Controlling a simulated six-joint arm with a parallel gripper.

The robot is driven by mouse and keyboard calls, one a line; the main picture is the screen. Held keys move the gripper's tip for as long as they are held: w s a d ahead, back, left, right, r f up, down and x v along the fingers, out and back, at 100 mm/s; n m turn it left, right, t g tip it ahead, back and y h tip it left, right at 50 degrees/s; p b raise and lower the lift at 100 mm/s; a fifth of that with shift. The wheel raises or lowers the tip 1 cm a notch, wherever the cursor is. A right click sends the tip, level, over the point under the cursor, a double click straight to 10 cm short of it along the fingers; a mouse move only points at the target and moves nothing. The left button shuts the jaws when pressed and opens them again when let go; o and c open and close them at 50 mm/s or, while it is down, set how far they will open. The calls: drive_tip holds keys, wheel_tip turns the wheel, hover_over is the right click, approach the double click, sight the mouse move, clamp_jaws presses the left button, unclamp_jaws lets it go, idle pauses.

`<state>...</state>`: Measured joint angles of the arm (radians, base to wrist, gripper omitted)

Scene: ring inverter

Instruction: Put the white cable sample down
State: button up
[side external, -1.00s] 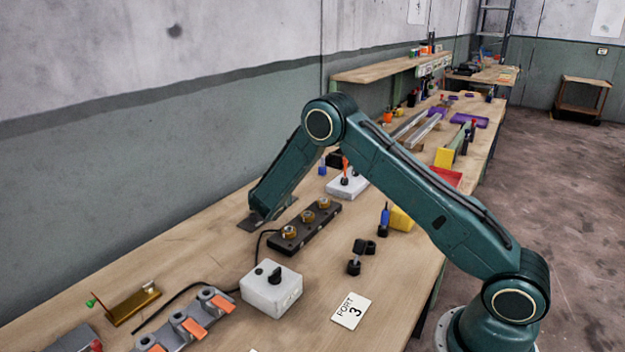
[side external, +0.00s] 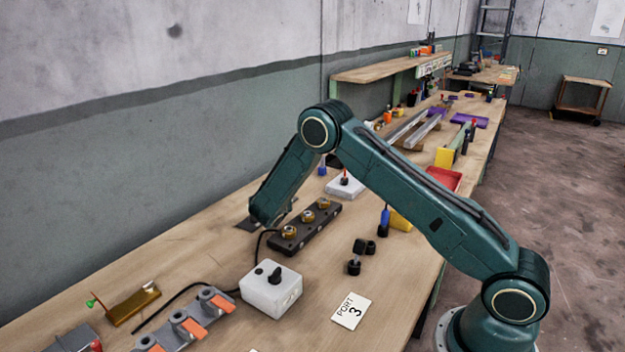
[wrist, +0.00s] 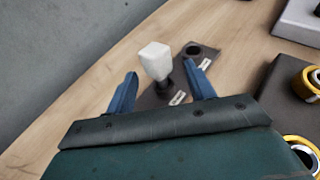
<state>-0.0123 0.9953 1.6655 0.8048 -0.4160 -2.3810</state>
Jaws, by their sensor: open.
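The white cable sample (wrist: 156,60) stands roughly upright in the wrist view, with its dark lower end at a dark flat plate (wrist: 172,84) on the bench. My gripper (wrist: 167,84) is open, with one blue finger on each side of the sample and gaps visible between. In the side external view the sample is hidden behind my arm. The dark plate (side external: 246,224) shows there beside the arm's lower end.
A dark block with several brass fittings (side external: 311,223) lies close to the right of my gripper. Bare bench lies left of the plate.

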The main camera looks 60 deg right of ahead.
drive_tip(key=shift+r, duration=0.15)
drive_tip(key=v, duration=1.2)
idle(0.6)
drive_tip(key=s+a+r+m+g+y, duration=0.1)
drive_tip(key=s+r+m+g+y, duration=0.25)
drive_tip(key=s+r+m, duration=1.15)
drive_tip(key=s+a+r+m+y, duration=0.1)
drive_tip(key=s+a+m+y, duration=0.2)
drive_tip(key=s+m, duration=0.3)
drive_tip(key=s+a+r+m+y, duration=0.2)
drive_tip(key=s+a+m, duration=0.3)
drive_tip(key=s, duration=1)
drive_tip(key=shift+m+y, duration=0.5)
drive_tip(key=shift+y, duration=0.05)
